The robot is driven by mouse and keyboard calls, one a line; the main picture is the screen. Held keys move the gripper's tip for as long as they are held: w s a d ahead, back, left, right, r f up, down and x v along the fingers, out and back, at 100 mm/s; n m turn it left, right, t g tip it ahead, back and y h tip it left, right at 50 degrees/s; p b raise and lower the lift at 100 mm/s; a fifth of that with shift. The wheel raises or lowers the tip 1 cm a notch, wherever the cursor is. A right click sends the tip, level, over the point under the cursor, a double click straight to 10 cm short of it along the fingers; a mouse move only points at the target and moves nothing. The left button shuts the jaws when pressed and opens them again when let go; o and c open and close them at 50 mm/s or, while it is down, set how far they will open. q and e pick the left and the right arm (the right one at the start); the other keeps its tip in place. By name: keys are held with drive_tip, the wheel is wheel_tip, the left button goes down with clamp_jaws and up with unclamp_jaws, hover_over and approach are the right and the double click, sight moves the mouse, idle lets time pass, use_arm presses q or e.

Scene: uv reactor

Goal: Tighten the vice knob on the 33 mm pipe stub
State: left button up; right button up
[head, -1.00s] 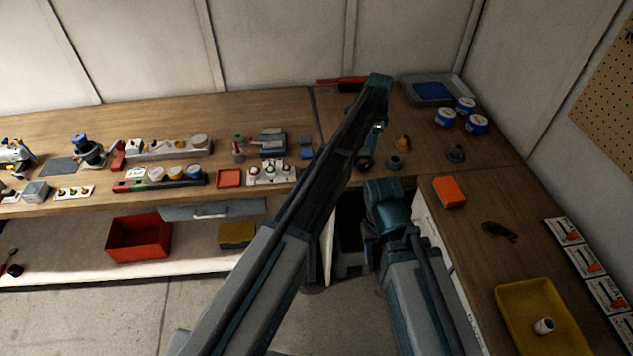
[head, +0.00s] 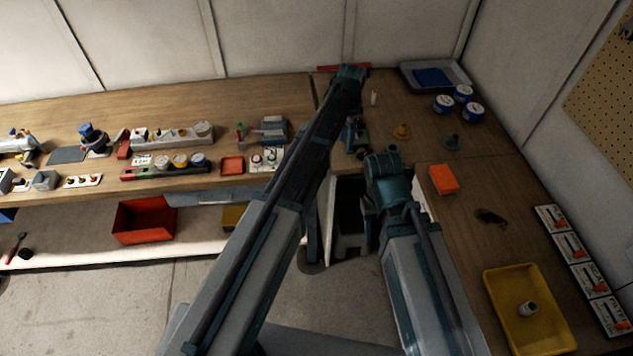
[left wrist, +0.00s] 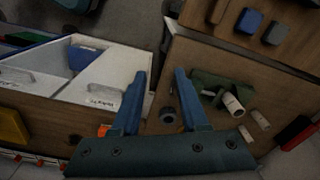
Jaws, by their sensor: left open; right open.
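The green vice (left wrist: 210,85) stands on the bench in the left wrist view, just right of my left gripper. In the head view a dark green shape (head: 357,135) beside my left arm looks like part of it. A white pipe stub (left wrist: 232,103) sits at its right side. The stub's size cannot be read and I cannot make out the knob clearly. My left gripper (left wrist: 155,85) is open, its blue fingers apart, with nothing held. A small dark ring (left wrist: 167,115) shows on the bench between the fingers. My right arm reaches in, but its fingers do not show.
Loose white pieces (left wrist: 260,120) lie near the vice. An orange box (head: 443,180), a yellow tray (head: 497,310) and blue-labelled tins (head: 473,111) are on the right bench. White drawers (left wrist: 110,75) lie left of my left fingers. Many fittings crowd the left bench.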

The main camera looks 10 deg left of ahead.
use_arm(q)
drive_tip(key=s+a+f+n+b, duration=0.1)
drive_tip(key=s+a+n, duration=0.2)
drive_tip(key=s, duration=0.5)
drive_tip(key=s+a+f+n+b, duration=0.1)
drive_tip(key=s+a+n, duration=0.2)
drive_tip(key=s, duration=0.5)
drive_tip(key=shift+s+f+b, duration=0.3)
drive_tip(key=shift+f+b, duration=0.1)
use_arm(e)
drive_tip(key=shift+f, duration=1.4)
wheel_tip(320, 180, up, 2)
drive_tip(key=r+m+y+p, duration=0.1)
drive_tip(key=m+p, duration=0.2)
drive_tip(key=m, duration=1.5)
hover_over(366, 149)
use_arm(q)
drive_tip(key=s+d+r, duration=0.1)
drive_tip(key=s+d, duration=0.2)
drive_tip(key=s, duration=0.4)
drive_tip(key=s+d+r+y, duration=0.1)
drive_tip(key=s+d, duration=0.2)
drive_tip(key=s, duration=0.3)
drive_tip(key=shift+s+r+n, duration=0.3)
drive_tip(key=shift+s+r, duration=0.05)
drive_tip(key=shift+s, duration=0.05)
use_arm(e)
drive_tip(key=shift+f, duration=0.3)
